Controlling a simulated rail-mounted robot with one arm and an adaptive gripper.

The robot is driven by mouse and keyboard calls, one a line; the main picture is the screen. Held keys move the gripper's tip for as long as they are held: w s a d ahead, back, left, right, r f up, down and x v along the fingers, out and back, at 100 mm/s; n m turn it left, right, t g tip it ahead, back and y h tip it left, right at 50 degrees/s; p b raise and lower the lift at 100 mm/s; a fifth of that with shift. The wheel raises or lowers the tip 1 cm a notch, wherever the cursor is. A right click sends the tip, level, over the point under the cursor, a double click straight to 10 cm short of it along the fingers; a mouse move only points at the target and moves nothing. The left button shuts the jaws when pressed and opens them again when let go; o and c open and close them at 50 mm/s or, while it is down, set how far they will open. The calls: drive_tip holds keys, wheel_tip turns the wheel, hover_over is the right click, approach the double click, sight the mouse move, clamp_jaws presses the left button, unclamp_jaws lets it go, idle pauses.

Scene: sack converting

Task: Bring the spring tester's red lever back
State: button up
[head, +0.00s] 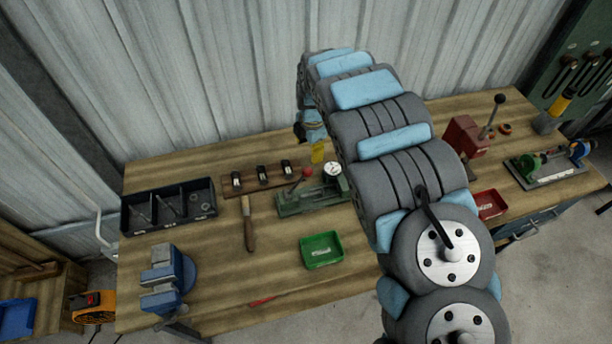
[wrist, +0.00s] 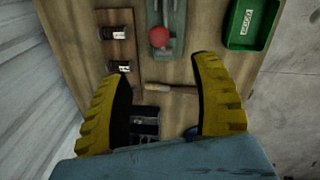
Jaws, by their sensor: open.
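The spring tester (head: 318,196) is a green bench device with a white dial gauge (head: 333,169), standing mid-bench in the head view. Its red lever knob (head: 307,172) sits at its left end on a thin arm. In the wrist view the red knob (wrist: 159,36) shows near the top, with part of the green tester (wrist: 178,12) around it. My gripper (wrist: 160,72) has two yellow fingers spread apart with nothing between the tips. The knob lies beyond the tips, apart from them. In the head view only a yellow finger (head: 318,152) shows, behind the knob; my arm hides the rest.
A rack of small dark-topped parts (head: 262,178) and a wood-handled tool (head: 249,226) lie left of the tester. A green tray (head: 321,250) is in front. A black divided bin (head: 168,208) and a blue vise (head: 168,277) stand farther left. A red press (head: 465,138) is right.

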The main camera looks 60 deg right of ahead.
sight(306, 169)
drive_tip(key=f, duration=0.3)
drive_tip(key=shift+w+d+f, duration=0.15)
drive_tip(key=shift+w+f, duration=0.05)
drive_tip(key=shift+w+f+p, duration=0.15)
drive_tip(key=shift+f+p, duration=0.05)
drive_tip(key=shift+f, duration=1.3)
drive_tip(key=shift+w+f+p, duration=0.15)
drive_tip(key=shift+f, duration=1.35)
drive_tip(key=shift+w+d+f, duration=0.1)
drive_tip(key=shift+w+f, duration=0.05)
drive_tip(key=shift+f, duration=0.45)
drive_tip(key=shift+w+d+f, duration=0.1)
drive_tip(key=shift+f, duration=0.45)
drive_tip(key=shift+s+a+f, duration=0.1)
drive_tip(key=shift+f, duration=0.5)
drive_tip(key=shift+f, duration=0.1)
clamp_jaws()
